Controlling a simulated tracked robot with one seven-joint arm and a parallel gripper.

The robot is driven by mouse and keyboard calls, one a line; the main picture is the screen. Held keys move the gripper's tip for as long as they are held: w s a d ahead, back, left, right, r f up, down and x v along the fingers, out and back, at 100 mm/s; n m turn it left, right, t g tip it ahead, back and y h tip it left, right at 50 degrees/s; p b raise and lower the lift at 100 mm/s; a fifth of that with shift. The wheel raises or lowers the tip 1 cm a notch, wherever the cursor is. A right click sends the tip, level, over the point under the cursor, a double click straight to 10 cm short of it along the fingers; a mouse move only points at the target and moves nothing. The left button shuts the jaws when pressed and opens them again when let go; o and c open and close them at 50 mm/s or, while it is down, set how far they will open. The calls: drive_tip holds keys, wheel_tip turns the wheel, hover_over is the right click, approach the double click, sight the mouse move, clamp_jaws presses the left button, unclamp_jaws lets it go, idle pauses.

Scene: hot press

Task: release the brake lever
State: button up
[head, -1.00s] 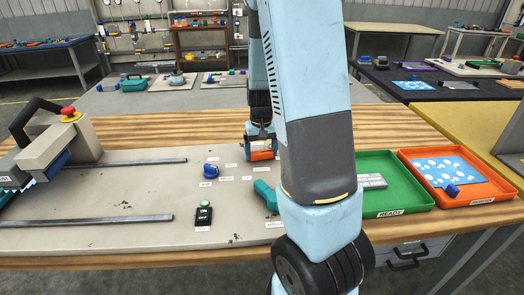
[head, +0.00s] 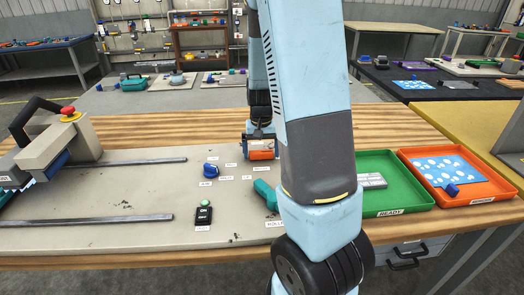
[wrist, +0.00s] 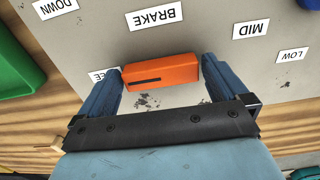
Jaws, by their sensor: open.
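The brake lever is an orange block (wrist: 165,75) with a dark slot, below the BRAKE label (wrist: 155,16) in the wrist view. My gripper (wrist: 162,68) is open, with one blue finger on each side of the lever. The right finger is very close to the lever's end; I cannot tell whether it touches. A label ending in EE (wrist: 104,75) is partly hidden by the left finger. In the head view, the orange lever (head: 261,154) shows between the fingers of my gripper (head: 261,147), on the grey plate.
A blue knob (head: 211,171), a switch box with a green button (head: 203,215) and a teal handle (head: 265,193) are on the plate. The press head (head: 55,145) and two rails stand at left. Green (head: 408,205) and orange (head: 490,197) trays are at right.

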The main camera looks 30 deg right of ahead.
sight(261, 152)
wheel_tip(261, 152, up, 14)
drive_tip(key=shift+f, duration=0.15)
idle(0.4)
idle(0.4)
